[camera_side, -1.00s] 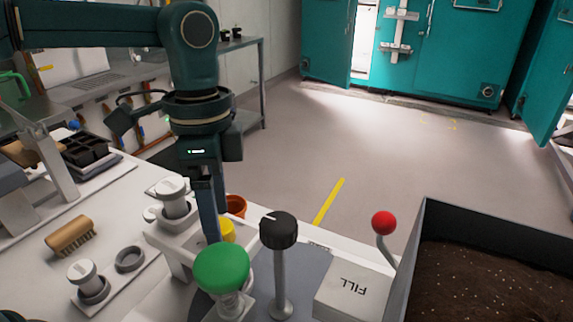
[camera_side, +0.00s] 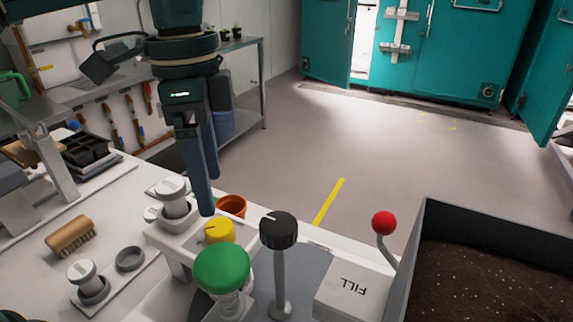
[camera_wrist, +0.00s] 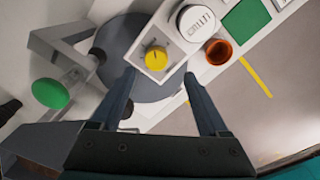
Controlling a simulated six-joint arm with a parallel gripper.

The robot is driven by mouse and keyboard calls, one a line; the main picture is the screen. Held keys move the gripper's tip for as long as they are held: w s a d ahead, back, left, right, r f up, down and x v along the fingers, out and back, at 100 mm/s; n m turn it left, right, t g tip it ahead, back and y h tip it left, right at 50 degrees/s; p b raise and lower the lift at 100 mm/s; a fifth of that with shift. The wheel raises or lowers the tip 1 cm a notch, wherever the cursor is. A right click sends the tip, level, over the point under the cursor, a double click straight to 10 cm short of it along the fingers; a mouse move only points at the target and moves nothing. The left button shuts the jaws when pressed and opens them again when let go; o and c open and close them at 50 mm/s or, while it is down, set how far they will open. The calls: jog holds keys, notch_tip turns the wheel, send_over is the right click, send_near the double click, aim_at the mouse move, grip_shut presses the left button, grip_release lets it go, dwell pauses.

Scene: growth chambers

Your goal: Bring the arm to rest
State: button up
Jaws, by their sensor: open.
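My gripper (camera_side: 207,208) hangs fingers down above the bench, to the upper left of the yellow knob (camera_side: 219,230) in the side view. In the wrist view my gripper (camera_wrist: 158,80) shows two fingers spread apart with nothing between them. The yellow knob (camera_wrist: 156,59) lies beyond the fingertips there, on a pale box, and no finger touches it.
A green button (camera_side: 222,267), a black knob (camera_side: 278,230) on a post and a red-balled lever (camera_side: 384,223) stand nearby. A white lidded jar (camera_side: 172,196) and an orange pot (camera_side: 232,206) are close to my fingers. A soil bin (camera_side: 424,225) is at right.

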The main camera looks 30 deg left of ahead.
jog(key=s+a+r+n+t, duration=0.3)
jog(key=s+a+r+n, duration=0.1)
jog(key=s+a, duration=0.35)
jog(key=s+a+f+n+t, duration=0.2)
jog(key=s+a+f+n, duration=0.1)
jog(key=f+n, duration=0.4)
jog(key=shift+s+a+f+t+y, duration=0.3)
jog(key=shift+s+a+f+t, duration=0.1)
jog(key=shift+f, duration=0.45)
jog(key=shift+o, duration=0.3)
